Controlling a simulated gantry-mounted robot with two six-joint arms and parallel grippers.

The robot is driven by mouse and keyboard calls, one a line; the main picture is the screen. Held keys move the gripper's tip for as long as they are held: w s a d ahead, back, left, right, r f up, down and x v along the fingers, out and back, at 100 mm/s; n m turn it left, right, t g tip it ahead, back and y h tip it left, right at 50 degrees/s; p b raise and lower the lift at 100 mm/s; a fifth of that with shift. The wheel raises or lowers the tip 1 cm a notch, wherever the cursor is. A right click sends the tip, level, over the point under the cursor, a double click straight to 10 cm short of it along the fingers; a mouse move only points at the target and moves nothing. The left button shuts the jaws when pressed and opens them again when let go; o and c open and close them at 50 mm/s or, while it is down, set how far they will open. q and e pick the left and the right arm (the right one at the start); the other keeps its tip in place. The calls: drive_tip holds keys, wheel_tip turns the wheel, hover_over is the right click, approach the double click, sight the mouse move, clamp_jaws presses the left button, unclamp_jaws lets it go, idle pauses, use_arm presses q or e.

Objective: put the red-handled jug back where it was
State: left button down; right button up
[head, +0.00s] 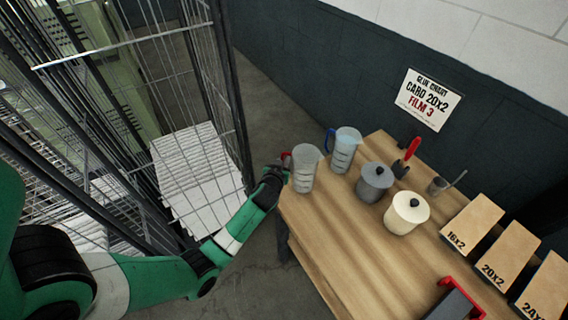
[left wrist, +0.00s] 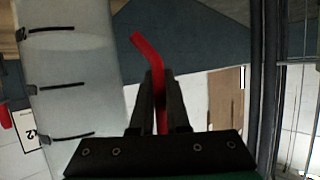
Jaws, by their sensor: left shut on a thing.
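The red-handled jug (head: 304,168) is a clear, graduated jug at the left end of the wooden table (head: 340,235) in the head view. My left gripper (head: 284,167) is at its left side, shut on its red handle. In the left wrist view the red handle (left wrist: 158,75) runs between the two fingers of my left gripper (left wrist: 160,105), and the jug's marked wall (left wrist: 70,80) fills the left side. The jug looks upright; I cannot tell whether its base touches the table. My right gripper is not in view.
A blue-handled jug (head: 342,150) stands just right of it. A grey lidded pot (head: 374,182) and a cream lidded pot (head: 406,214) stand nearby. Boxes (head: 472,222) line the right side. A wire cage (head: 222,80) with white stacks is on the left. The table's front middle is clear.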

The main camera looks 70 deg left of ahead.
use_arm(q)
drive_tip(key=shift+f, duration=0.3)
drive_tip(key=shift+f, duration=0.2)
drive_tip(key=c, duration=0.9)
unclamp_jaws()
drive_tip(key=shift+r, duration=0.15)
drive_tip(key=p+v, duration=0.2)
drive_tip(key=v, duration=1)
drive_tip(key=shift+p, duration=0.35)
